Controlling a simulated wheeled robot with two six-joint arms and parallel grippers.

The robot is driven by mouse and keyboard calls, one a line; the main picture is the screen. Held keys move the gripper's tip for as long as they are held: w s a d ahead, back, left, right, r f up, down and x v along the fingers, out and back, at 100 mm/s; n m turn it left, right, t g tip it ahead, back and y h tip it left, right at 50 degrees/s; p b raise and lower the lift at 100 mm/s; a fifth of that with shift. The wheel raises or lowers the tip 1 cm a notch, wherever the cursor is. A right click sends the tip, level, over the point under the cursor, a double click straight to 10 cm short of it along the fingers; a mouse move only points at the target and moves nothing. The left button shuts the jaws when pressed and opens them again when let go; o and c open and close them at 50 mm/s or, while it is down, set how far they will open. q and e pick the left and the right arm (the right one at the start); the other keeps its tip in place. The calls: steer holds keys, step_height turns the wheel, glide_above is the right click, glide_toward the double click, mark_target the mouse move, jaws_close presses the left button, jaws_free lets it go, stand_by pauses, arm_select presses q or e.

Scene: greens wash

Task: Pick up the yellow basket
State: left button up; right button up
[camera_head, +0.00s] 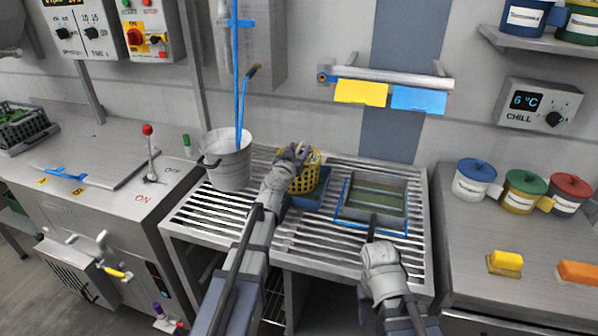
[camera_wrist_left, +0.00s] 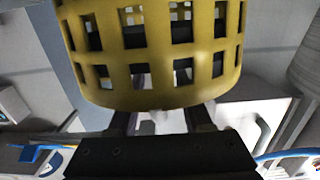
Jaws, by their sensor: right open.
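The yellow basket (camera_head: 311,178) has a perforated wall and stands in or over a blue tray (camera_head: 314,197) on the slatted rack. My left gripper (camera_head: 297,153) is at the basket's upper left side in the head view and partly covers it. In the left wrist view the basket (camera_wrist_left: 160,97) fills the upper middle. The left fingers (camera_wrist_left: 160,120) show apart below its edge, and their tips are hidden behind the basket, so I cannot tell whether they grip it. My right gripper (camera_head: 371,228) is open and empty above the rack's front right.
A grey bucket (camera_head: 230,166) with a blue-handled tool stands left of the basket. A dark shallow bin (camera_head: 373,211) with a blue rim is to its right. Lidded tubs (camera_head: 474,181) and sponges (camera_head: 506,261) are on the right counter. A wall rail (camera_head: 385,77) is behind.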

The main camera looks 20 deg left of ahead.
arm_select(q)
jaws_close()
stand_by(1.3)
